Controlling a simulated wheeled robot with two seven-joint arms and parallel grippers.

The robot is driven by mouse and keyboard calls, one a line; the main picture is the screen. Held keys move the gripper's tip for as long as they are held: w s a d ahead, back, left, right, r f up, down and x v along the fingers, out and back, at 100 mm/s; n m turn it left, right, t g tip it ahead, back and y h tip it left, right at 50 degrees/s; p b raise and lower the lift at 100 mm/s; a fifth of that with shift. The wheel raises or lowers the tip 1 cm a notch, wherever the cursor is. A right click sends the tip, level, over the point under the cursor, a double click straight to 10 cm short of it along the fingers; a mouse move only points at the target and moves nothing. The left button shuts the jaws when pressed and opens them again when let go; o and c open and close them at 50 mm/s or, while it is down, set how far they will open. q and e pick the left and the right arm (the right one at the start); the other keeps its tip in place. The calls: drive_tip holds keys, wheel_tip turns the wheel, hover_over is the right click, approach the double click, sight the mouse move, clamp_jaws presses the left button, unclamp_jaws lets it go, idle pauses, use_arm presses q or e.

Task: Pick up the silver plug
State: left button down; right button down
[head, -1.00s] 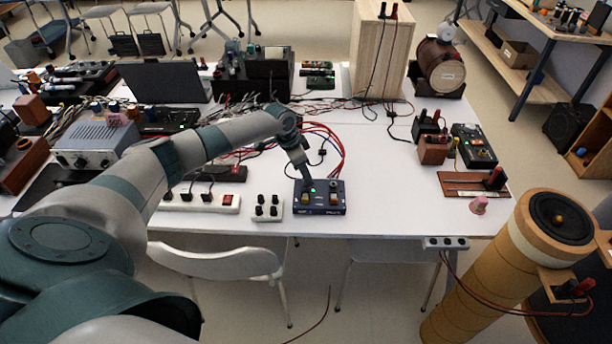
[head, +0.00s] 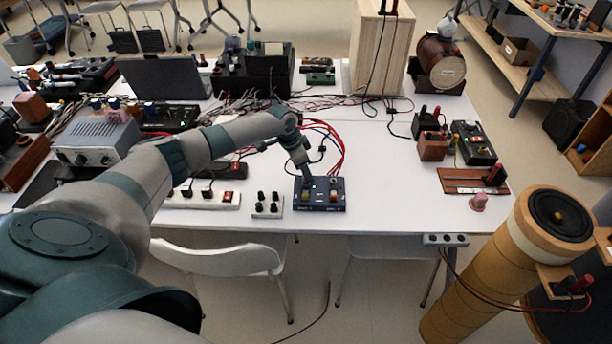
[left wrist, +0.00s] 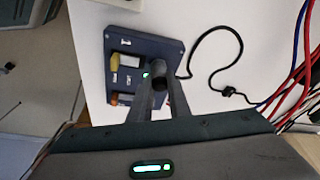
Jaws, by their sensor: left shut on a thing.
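A dark blue box (head: 320,207) with several small plugs stands near the table's front edge. My left gripper (head: 307,182) reaches down to its rear left part. In the left wrist view, the fingertips (left wrist: 158,70) are shut close over the box (left wrist: 136,42), just behind a yellow plug (left wrist: 123,60). They hold a small thing, most likely the silver plug, largely hidden between them; only a pale spot shows there. An orange plug (left wrist: 123,98) sits beside the yellow one. My right gripper is not in view.
A white socket block (head: 267,207) and a power strip (head: 202,200) stand left of the box. Red cables (head: 338,150) and a black cable (left wrist: 233,50) run behind it. The white table (head: 400,205) is clear to the right.

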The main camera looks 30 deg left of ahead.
use_arm(q)
drive_tip(key=shift+r, duration=0.15)
drive_tip(key=shift+r+b, duration=0.4)
drive_tip(key=shift+r, duration=0.1)
wheel_tip(320, 180, up, 2)
drive_tip(key=shift+r+b, duration=0.15)
drive_tip(key=shift+b, duration=0.45)
drive_tip(key=s+d+r+b, duration=0.3)
drive_tip(key=s+d+r, duration=0.2)
drive_tip(key=d, duration=0.5)
drive_tip(key=v, duration=0.2)
drive_tip(key=shift+d+r, duration=0.25)
drive_tip(key=shift+r, duration=0.05)
drive_tip(key=shift+s+r, duration=0.1)
wheel_tip(320, 180, up, 4)
drive_tip(key=p, duration=0.5)
